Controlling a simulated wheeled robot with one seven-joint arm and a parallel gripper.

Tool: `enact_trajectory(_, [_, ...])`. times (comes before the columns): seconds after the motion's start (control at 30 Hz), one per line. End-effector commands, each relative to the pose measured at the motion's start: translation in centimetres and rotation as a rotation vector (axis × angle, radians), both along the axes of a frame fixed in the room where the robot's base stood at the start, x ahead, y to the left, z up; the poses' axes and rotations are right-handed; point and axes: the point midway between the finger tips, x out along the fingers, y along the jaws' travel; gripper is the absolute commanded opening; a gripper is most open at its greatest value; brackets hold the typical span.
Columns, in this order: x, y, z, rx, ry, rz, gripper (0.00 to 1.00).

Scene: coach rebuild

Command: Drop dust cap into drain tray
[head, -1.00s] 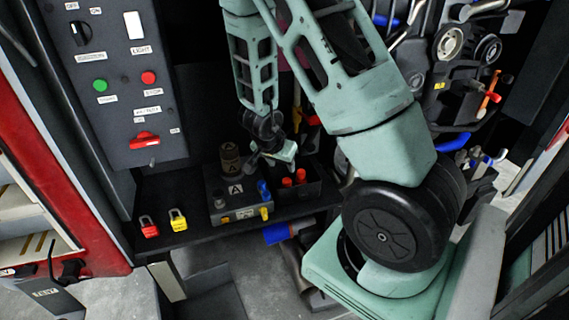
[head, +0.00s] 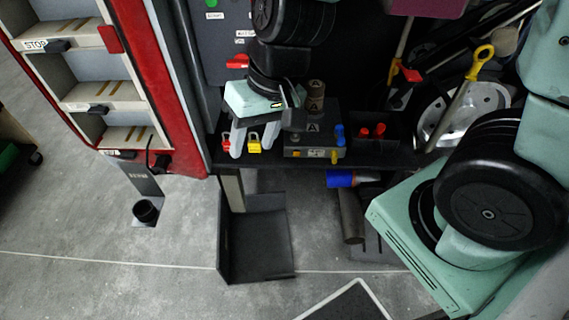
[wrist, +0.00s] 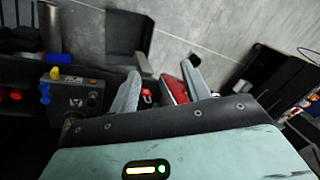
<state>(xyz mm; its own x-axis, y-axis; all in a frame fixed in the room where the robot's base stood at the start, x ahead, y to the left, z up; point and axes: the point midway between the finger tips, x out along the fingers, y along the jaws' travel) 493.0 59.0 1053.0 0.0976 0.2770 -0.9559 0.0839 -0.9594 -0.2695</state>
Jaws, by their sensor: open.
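My gripper (head: 252,152) is open and points down in front of the shelf's left part. Nothing shows between its two grey fingers in its grasp; they also show in the wrist view (wrist: 162,82). A dark, shallow, open tray (head: 262,250) stands on the floor below the shelf, probably the drain tray, and looks empty. No piece is clearly marked as the dust cap. Two small red caps (head: 372,131) stand in a black bin on the shelf, right of the gripper; I cannot tell whether either is it.
A grey block (head: 312,143) marked A stands just right. A black cup (head: 145,211) is at the left, beside the red cabinet (head: 170,80).

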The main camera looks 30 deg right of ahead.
Motion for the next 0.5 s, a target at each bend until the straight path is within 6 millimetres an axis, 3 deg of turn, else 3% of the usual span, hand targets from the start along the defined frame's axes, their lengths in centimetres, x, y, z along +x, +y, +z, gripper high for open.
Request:
enact_trajectory(0.03, [-2.9, 1.2, 1.2, -0.031, -0.001, 0.156, 0.47])
enact_trajectory(0.1, [-6.1, 1.5, 2.1, -0.095, 0.005, 0.331, 0.47])
enact_trajectory(0.2, [-8.9, 1.1, 2.9, -0.183, 0.002, 0.497, 0.47])
enact_trajectory(0.3, [-10.1, 0.6, 3.2, -0.238, -0.003, 0.579, 0.47])
enact_trajectory(0.5, [-10.4, 0.3, 3.3, -0.255, -0.003, 0.601, 0.47])
